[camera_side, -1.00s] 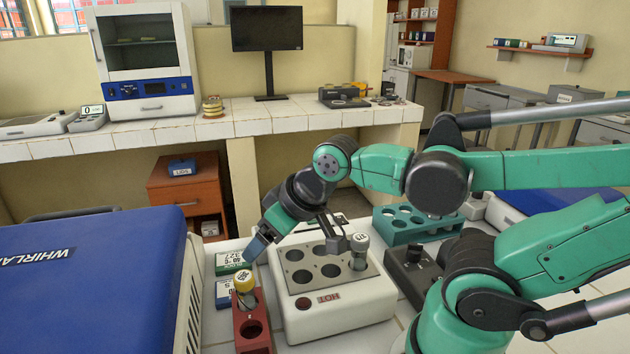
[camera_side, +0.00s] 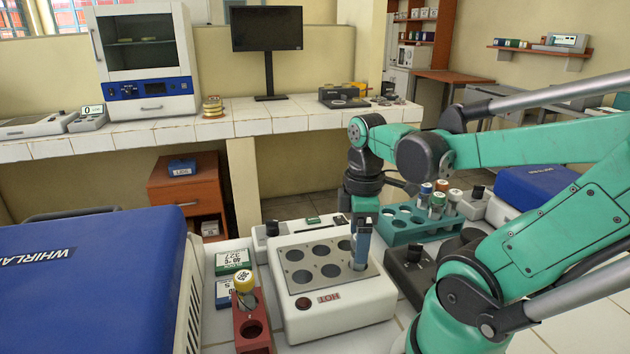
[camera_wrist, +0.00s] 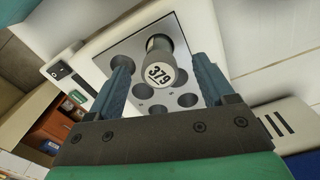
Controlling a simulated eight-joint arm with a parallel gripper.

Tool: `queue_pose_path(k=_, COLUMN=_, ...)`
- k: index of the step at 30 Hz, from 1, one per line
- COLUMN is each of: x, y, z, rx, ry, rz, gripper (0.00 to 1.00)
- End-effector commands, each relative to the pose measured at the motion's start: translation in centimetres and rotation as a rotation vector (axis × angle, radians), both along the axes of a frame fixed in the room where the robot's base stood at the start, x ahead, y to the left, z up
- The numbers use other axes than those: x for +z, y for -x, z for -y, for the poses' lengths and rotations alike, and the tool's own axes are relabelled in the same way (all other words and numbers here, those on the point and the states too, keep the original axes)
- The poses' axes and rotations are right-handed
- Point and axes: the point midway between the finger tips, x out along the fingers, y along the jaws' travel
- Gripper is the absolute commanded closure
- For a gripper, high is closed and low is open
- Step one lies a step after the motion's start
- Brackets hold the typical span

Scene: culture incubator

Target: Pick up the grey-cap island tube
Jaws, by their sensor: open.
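The grey-cap tube stands upright in a hole at the right of the heating block's metal plate (camera_side: 312,268). In the wrist view its round cap (camera_wrist: 160,74) reads 379, and the tube sits between my two open fingers. My gripper (camera_side: 361,250) points down over that tube in the side view, and its fingers hide most of the tube there. In the wrist view my gripper (camera_wrist: 158,85) is open, with a blue finger on each side of the cap. I cannot tell whether either finger touches it.
A teal rack (camera_side: 405,236) with several tubes is behind right. A black-topped device (camera_side: 408,268) is close on the right. A blue centrifuge (camera_side: 90,285) fills the left.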

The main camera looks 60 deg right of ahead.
Motion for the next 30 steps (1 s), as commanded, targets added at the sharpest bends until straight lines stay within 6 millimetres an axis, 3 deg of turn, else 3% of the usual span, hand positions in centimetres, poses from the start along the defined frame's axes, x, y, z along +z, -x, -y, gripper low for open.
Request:
queue_pose_path(k=9, x=-2.7, y=-0.1, z=0.0, rx=-0.001, ry=0.001, rz=0.002, gripper=0.24)
queue_pose_path(k=21, x=-3.2, y=0.0, z=0.0, rx=-0.001, ry=0.001, rz=0.002, gripper=0.24)
queue_pose_path(k=23, x=-3.2, y=0.0, z=0.0, rx=-0.001, ry=0.001, rz=0.002, gripper=0.39)
queue_pose_path(k=29, x=-3.2, y=0.0, z=0.0, rx=-0.001, ry=0.001, rz=0.002, gripper=0.96)
queue_pose_path(k=30, x=-3.2, y=0.0, z=0.0, rx=-0.001, ry=0.001, rz=0.002, gripper=1.00)
